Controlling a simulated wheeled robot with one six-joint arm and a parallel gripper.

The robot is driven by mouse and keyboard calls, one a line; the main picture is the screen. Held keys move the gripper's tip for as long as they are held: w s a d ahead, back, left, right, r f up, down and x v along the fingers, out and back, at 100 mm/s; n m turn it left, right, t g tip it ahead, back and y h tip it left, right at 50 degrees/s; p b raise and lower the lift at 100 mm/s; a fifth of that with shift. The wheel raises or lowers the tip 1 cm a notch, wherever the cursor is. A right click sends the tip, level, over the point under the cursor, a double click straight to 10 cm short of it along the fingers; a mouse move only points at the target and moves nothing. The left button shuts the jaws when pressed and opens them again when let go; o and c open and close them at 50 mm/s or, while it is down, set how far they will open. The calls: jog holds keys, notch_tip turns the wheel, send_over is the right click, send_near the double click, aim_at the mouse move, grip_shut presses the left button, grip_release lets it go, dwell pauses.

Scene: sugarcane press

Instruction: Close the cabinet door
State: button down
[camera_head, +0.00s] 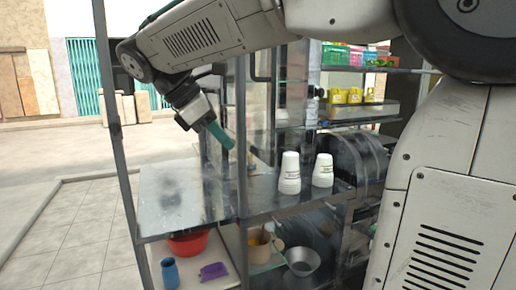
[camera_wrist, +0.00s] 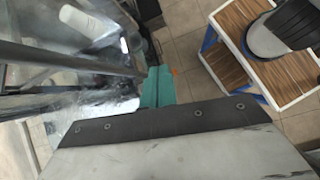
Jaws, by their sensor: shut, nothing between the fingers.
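The cabinet (camera_head: 190,232) is a metal-framed stand with a grey upper shelf and a lower shelf. A dark-framed clear panel (camera_head: 241,150) stands upright in it and looks like the door. I cannot tell how far it is open. My gripper (camera_head: 220,136) has teal fingers, shut and empty, pointing down and right beside this panel, above the upper shelf. I cannot tell whether they touch it. In the wrist view the teal fingers (camera_wrist: 158,86) are together, next to a dark frame bar (camera_wrist: 75,54) and clear glass on the left.
White cup stacks (camera_head: 290,172) stand on the shelf by a dark machine (camera_head: 355,158). Below are a red bowl (camera_head: 188,243), a blue bottle (camera_head: 169,272) and a metal bowl (camera_head: 301,262). The wrist view shows a wood-topped table (camera_wrist: 285,76) at right. Paved floor lies left of the cabinet.

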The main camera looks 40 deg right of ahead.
jog(key=w+r+n+h, duration=0.1)
jog(key=w+r+n, duration=0.1)
jog(key=w, duration=0.2)
jog(key=x, duration=0.3)
jog(key=d+r+x, duration=0.1)
jog(key=x, duration=0.3)
jog(key=s+x, duration=0.1)
jog(key=x, duration=0.3)
jog(key=shift+s+d+r, duration=0.1)
jog(key=shift+d+r, duration=0.1)
jog(key=shift+d, duration=0.2)
jog(key=shift+s+d, duration=0.15)
jog(key=shift+d, duration=0.35)
